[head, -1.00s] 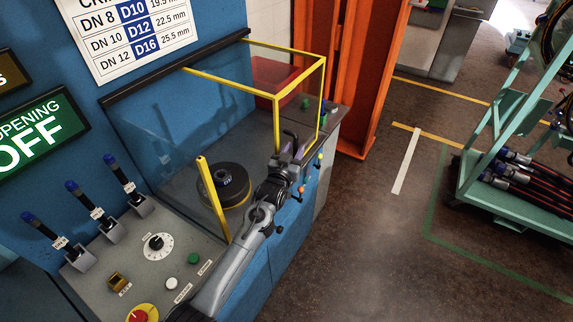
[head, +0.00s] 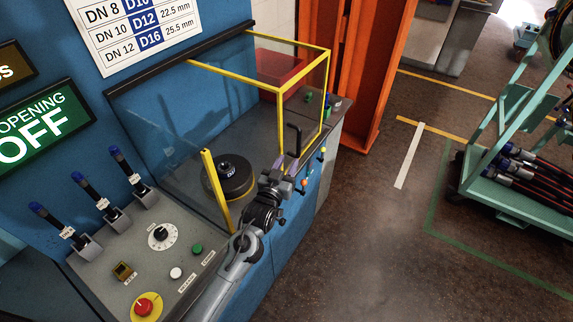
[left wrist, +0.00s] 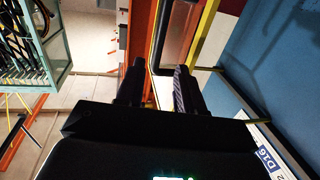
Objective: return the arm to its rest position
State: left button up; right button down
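My left arm (head: 232,268) reaches in from the bottom of the head view, along the front of the blue machine. My left gripper (head: 288,166) is at the front of the clear guard, by its black handle (head: 294,139). In the left wrist view, the two dark fingers of the left gripper (left wrist: 159,88) stand apart, and the bent black handle (left wrist: 161,68) shows in the gap between them. The fingers look open around or just short of the handle; I cannot tell whether they touch it. My right gripper is not in view.
The yellow-edged guard (head: 305,68) stands over a black round die head (head: 230,177). The control panel (head: 150,262) has levers, a dial and a red button (head: 146,306). A green rack with hoses (head: 520,200) stands right. The floor between is clear.

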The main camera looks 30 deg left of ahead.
pick_arm(q)
jog(key=s+f+g, duration=0.2)
jog(key=s+f, duration=0.4)
jog(key=f, duration=0.4)
jog(key=s+d+f+m+g+h, duration=0.1)
jog(key=s+f+g, duration=0.2)
jog(key=s, duration=0.7)
jog(key=s+d+f+m+g+h, duration=0.1)
jog(key=s+d+f+g, duration=0.2)
jog(key=s, duration=0.8)
jog(key=s+r+m+g+p, duration=0.1)
jog(key=s+r+g, duration=0.2)
jog(key=s, duration=0.3)
jog(key=s+r+g+p, duration=0.1)
jog(key=s+r+g, duration=0.2)
jog(key=s, duration=0.4)
notch_tip(320, 180, up, 22)
jog(key=p, duration=2.3)
jog(key=shift+w+a+r, duration=0.15)
jog(key=shift+w+r, duration=0.05)
jog(key=shift+f, duration=0.2)
